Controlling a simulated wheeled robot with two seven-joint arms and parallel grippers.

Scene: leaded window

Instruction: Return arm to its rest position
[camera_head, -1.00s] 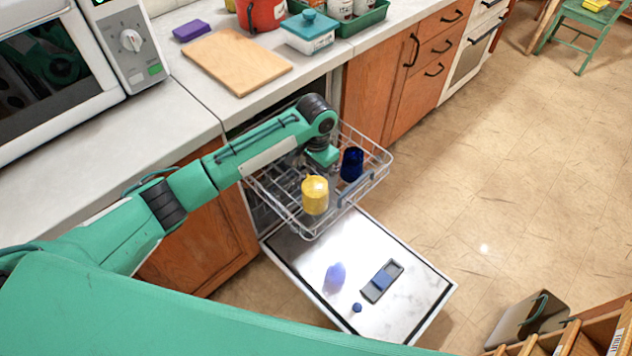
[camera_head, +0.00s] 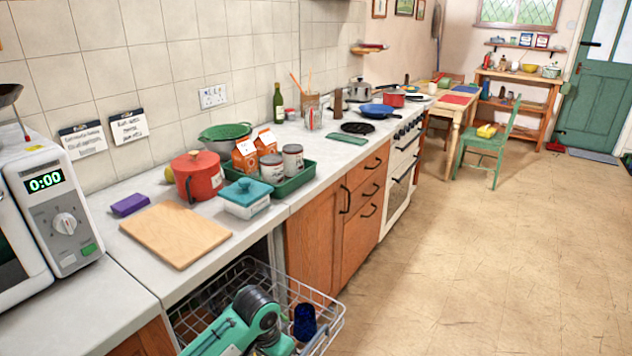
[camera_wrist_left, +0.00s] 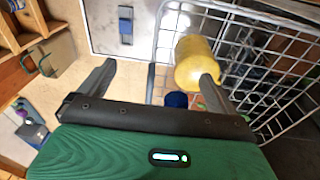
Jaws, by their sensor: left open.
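My left arm (camera_head: 243,322) comes in at the bottom of the head view, bent over the dishwasher rack (camera_head: 334,322). Its gripper lies below that frame. In the left wrist view my left gripper (camera_wrist_left: 157,70) is open, with nothing between its fingers. A yellow cup (camera_wrist_left: 197,58) stands at the rack there, behind the tip of the right-hand finger; whether they touch I cannot tell. A dark blue cup (camera_head: 304,322) is in the rack beside the arm, and it also shows in the wrist view (camera_wrist_left: 176,100). My right gripper is not in view.
The counter holds a microwave (camera_head: 50,205), a cutting board (camera_head: 175,233), a red pot (camera_head: 198,176) and a green tray (camera_head: 294,182). The floor (camera_head: 480,270) to the right is clear.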

